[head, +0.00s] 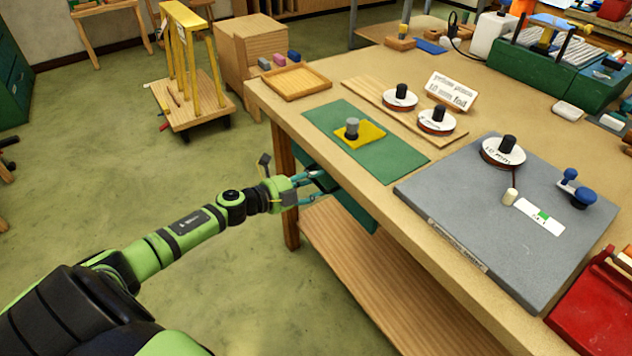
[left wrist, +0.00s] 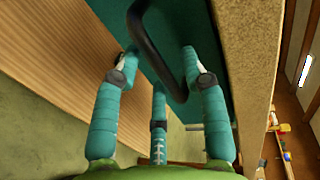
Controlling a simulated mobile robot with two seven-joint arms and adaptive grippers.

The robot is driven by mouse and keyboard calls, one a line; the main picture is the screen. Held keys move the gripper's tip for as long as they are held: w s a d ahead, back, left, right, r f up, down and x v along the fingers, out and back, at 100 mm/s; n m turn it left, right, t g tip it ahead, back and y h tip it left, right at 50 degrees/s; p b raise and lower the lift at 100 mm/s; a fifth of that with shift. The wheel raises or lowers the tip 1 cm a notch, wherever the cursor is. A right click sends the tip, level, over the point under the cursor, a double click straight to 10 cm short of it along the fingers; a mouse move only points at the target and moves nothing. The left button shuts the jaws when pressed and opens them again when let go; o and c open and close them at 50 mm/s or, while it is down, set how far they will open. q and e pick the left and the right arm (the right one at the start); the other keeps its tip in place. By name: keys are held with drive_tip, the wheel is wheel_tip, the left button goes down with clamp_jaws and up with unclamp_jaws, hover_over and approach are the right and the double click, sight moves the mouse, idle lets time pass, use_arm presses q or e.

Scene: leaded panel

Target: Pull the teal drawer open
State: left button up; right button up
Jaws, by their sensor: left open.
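The teal drawer (head: 352,208) sits under the near edge of the workbench, and its front also shows in the left wrist view (left wrist: 205,105). A dark curved handle (left wrist: 160,52) stands out from the drawer front. My left gripper (head: 312,190) is at the drawer front, below the table edge. In the left wrist view its teal fingers (left wrist: 155,75) are open and spread on both sides of the handle. I cannot tell whether any finger touches it. Most of the drawer is hidden under the tabletop. My right gripper is not in view.
The workbench top (head: 360,180) overhangs the drawer, with a wooden lower shelf (head: 370,270) below. A green mat (head: 400,158) and a grey board (head: 440,200) lie on top. A wheeled rack (head: 190,110) stands behind.

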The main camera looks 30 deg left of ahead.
use_arm(q)
drive_tip(key=shift+w+d, duration=0.15)
drive_tip(key=shift+w, duration=0.2)
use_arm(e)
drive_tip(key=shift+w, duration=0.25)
use_arm(q)
drive_tip(key=shift+c, duration=0.4)
clamp_jaws()
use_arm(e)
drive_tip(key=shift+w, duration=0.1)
use_arm(q)
drive_tip(key=shift+s+f, duration=0.1)
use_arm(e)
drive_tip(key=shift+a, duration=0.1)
